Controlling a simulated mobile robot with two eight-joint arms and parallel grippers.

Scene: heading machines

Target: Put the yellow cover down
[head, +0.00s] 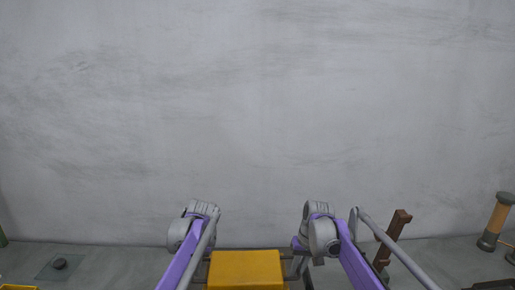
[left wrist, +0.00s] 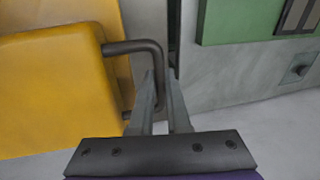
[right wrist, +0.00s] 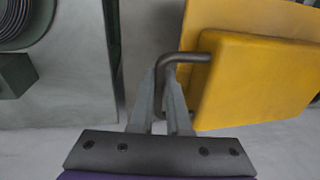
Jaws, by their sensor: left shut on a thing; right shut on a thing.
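The yellow cover (head: 246,270) shows between my two arms at the bottom of the head view. In the left wrist view the yellow cover (left wrist: 55,90) fills the left side, with a dark bent handle (left wrist: 140,46) on its edge. My left gripper (left wrist: 163,85) is shut on that handle. In the right wrist view the yellow cover (right wrist: 255,75) is on the right, with another dark bent handle (right wrist: 185,57). My right gripper (right wrist: 165,80) is shut on it. In the head view both gripper tips are hidden. What lies under the cover cannot be seen.
A grey wall (head: 250,120) stands ahead. On the right are a brown post (head: 393,238) and an orange-and-grey cylinder (head: 496,222). A dark round fitting (head: 60,263) is on the floor at left. The left wrist view shows a green panel (left wrist: 245,20).

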